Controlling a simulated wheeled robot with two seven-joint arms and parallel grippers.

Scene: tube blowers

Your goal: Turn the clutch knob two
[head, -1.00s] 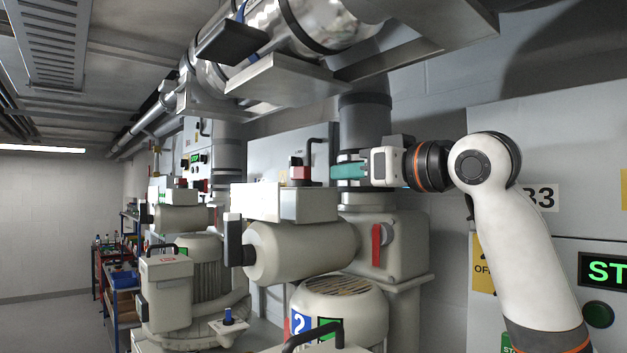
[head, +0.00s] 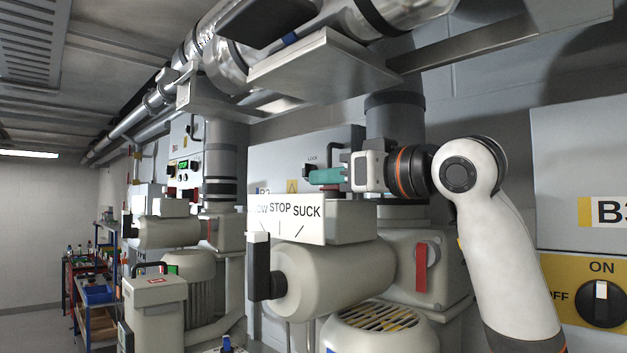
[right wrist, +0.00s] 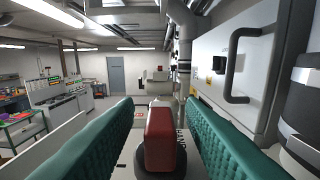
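My right gripper (head: 328,176) reaches left above the nearest blower, its green fingers seen from the side. In the right wrist view its two fingers (right wrist: 160,145) are spread apart. A red block-shaped knob (right wrist: 159,140) on a dark round base shows in the gap between them, with room on both sides; contact is not visible. There, a red lever (head: 421,266) on a round grey disc sits on the blower's casing, below and right of the fingers. My left gripper is not in view.
A BLOW STOP SUCK sign (head: 288,222) stands just below my right fingers, above a black lever (head: 259,268). A black knob marked LOCK (head: 308,170) is on the panel behind. A metal duct (head: 325,60) runs overhead. A handled cabinet (right wrist: 240,75) stands at right in the wrist view.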

